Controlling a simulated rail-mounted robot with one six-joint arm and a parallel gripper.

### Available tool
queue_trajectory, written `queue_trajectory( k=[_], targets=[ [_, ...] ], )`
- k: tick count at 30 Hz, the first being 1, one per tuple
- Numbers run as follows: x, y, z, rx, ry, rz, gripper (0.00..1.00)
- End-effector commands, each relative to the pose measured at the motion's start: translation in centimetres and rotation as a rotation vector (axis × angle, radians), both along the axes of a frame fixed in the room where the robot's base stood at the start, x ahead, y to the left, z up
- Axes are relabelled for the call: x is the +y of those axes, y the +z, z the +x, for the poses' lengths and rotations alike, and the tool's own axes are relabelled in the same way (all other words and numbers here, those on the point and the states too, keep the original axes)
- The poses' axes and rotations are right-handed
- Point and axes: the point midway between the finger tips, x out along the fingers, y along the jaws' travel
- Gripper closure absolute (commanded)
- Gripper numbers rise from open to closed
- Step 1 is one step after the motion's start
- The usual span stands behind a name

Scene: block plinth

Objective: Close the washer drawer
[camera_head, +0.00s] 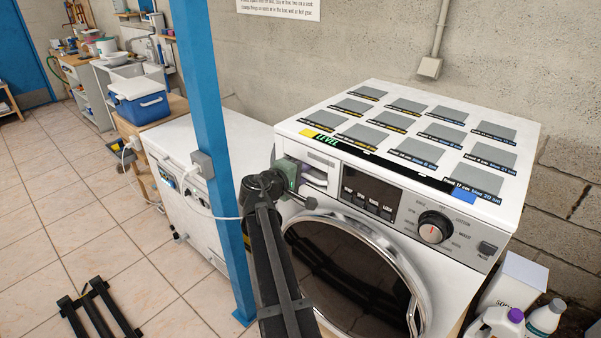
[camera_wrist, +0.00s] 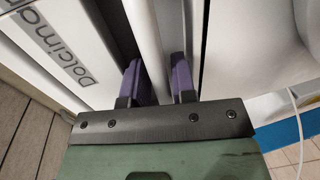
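The washer (camera_head: 400,210) is white with a round dark door below its control panel. Its drawer (camera_head: 316,176) is at the upper left of the front, and its white front appears to stand out from the panel. My gripper (camera_head: 296,172) is at the left end of the drawer, seen from behind and partly hidden by my arm. In the wrist view, my gripper (camera_wrist: 163,82) has its two purple finger pads apart, with a white upright edge (camera_wrist: 151,45), apparently part of the drawer, between them. I cannot tell whether the pads press on it.
A blue post (camera_head: 208,130) stands close to the left of my arm. A second white appliance (camera_head: 180,150) is behind it. Bottles and a box (camera_head: 518,280) are right of the washer. Flat labelled grey squares cover the washer top. Tiled floor is mostly free at left.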

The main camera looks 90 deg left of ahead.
Motion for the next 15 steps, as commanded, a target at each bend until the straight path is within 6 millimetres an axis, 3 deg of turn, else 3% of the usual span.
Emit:
queue_trajectory(
  k=[7, 15],
  targets=[
    [-1.0, 0.4, -0.9, 0.001, 0.002, 0.000, 0.75],
    [-5.7, 1.9, -5.3, 0.002, 0.002, 0.000, 0.75]
  ],
)
